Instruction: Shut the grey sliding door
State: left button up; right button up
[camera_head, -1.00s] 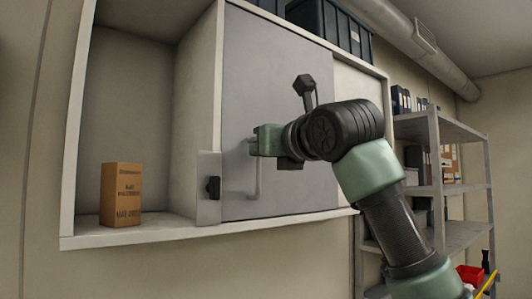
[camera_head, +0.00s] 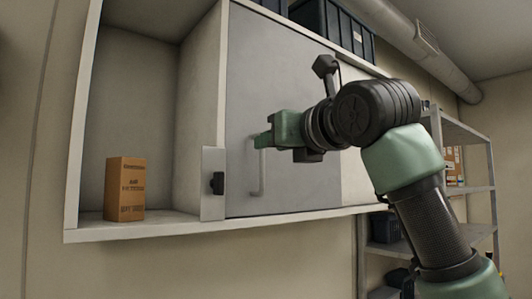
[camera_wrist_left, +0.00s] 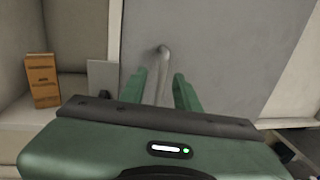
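The grey sliding door (camera_head: 285,80) covers the middle part of a wall cabinet. The compartment to its left stands open. A grey upright bar handle (camera_head: 262,178) is on the door's left part; its upper end is hidden by my left gripper (camera_head: 262,141). In the left wrist view, the handle (camera_wrist_left: 162,58) shows between the two green fingers of my left gripper (camera_wrist_left: 159,88). The fingers are spread apart, with a visible gap on each side of the bar. My right gripper is in neither view.
A brown box (camera_head: 125,190) stands in the open left compartment. A grey plate with a black knob (camera_head: 217,183) is just left of the door. Dark bins (camera_head: 322,28) sit on top of the cabinet. A metal shelf rack (camera_head: 466,190) stands at the right.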

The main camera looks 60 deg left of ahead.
pick_arm(q)
jog(key=d, duration=0.3)
jog(key=shift+s, duration=0.15)
jog(key=shift+a, duration=0.1)
